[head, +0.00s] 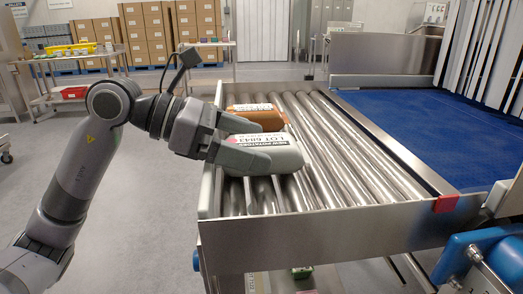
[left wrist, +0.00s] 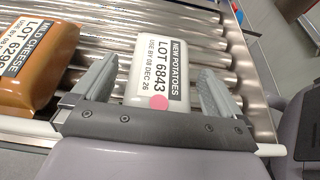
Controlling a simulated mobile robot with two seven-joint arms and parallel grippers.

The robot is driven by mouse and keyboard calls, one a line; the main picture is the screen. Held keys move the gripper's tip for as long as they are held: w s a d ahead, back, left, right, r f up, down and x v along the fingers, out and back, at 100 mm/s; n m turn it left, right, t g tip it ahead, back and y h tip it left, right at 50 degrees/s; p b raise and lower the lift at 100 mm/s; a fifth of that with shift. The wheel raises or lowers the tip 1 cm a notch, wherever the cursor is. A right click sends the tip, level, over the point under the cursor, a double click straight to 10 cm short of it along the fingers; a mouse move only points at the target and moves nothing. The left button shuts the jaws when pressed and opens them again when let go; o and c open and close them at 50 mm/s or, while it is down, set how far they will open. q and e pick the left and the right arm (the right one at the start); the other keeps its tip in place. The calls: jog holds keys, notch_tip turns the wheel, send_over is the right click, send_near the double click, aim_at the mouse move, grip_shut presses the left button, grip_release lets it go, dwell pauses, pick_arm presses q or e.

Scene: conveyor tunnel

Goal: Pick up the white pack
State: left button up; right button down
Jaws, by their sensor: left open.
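The white pack (head: 289,156) lies on the rollers near the left rail of the conveyor. Its label reads NEW POTATOES, LOT 6843, and a pink dot shows in the left wrist view (left wrist: 152,62). My left gripper (head: 262,142) is open at the pack, coming from the left. In the left wrist view its two fingers (left wrist: 158,78) stand on either side of the pack, with a gap visible at each side. The fingers hide part of the pack in the head view. My right gripper is not in view.
A brown pack (head: 262,122), labelled MILD CHEESE, lies just behind the white one and beside the left finger in the left wrist view (left wrist: 38,50). A metal side rail (head: 335,235) bounds the near edge. The rollers (head: 345,150) to the right are clear, before a blue belt (head: 420,130).

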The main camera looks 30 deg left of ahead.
aim_at(247, 141)
pick_arm(q)
jog(key=c, duration=1.4)
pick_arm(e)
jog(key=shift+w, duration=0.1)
pick_arm(q)
jog(key=shift+r, duration=0.1)
